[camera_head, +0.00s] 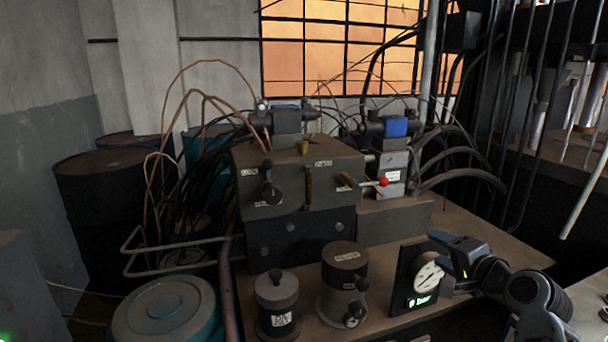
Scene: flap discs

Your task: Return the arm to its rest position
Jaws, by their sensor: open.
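My gripper (438,262) is at the lower right of the head view, at the end of my dark arm, which comes in from the bottom right corner. Its fingers point left and are spread apart, with nothing seen between them. In the picture they overlap the right side of a round dial gauge (428,275) in a black housing that reads "0 bar". I cannot tell whether they touch it.
A grey valve block (290,180) with levers and a red-knobbed lever (383,182) stands on the bench (480,225). Two labelled cylinders (277,300) (344,285) stand in front. Hoses and vertical bars fill the right. A teal drum (165,310) is lower left.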

